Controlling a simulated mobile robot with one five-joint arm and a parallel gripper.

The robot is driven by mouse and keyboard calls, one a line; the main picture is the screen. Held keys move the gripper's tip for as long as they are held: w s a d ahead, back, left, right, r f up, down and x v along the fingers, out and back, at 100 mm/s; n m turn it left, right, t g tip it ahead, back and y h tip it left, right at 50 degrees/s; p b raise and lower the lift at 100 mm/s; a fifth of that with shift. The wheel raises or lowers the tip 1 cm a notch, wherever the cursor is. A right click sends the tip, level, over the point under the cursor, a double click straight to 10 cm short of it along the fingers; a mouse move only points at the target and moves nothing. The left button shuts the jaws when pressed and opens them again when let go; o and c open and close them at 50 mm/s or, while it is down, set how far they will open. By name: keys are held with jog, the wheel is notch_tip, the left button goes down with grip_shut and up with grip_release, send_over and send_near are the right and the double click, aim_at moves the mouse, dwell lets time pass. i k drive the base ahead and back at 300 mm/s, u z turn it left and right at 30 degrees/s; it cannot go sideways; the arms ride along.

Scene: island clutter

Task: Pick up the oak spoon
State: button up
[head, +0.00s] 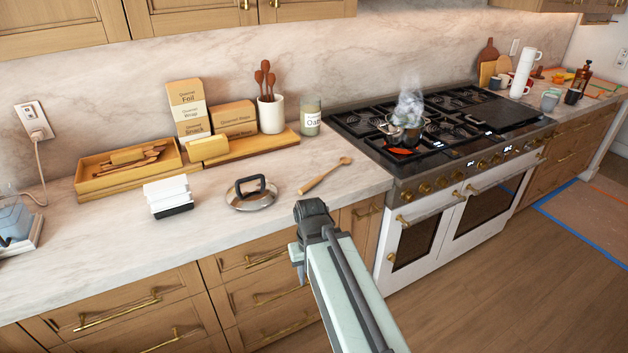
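The oak spoon (324,176) is a light wooden spoon lying flat on the marble counter, left of the stove. Its bowl points to the upper right and its handle to the lower left. My arm reaches up from the bottom of the head view and ends near the counter's front edge, below the spoon in the picture. The end of the arm is dark and appears apart from the spoon. My gripper's fingers cannot be made out, so whether they are open or shut does not show.
A metal lid with a dark handle (251,194) lies left of the spoon. A steaming pot (407,130) sits on the stove (456,170) over a glowing burner. A white crock (271,115) and a jar (310,117) stand behind. Counter around the spoon is clear.

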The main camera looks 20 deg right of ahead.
aim_at(345, 160)
jog(key=u, duration=4)
jog(key=k, duration=2.65)
jog(key=z, duration=0.8)
jog(key=i, duration=1)
jog(key=u, duration=0.1)
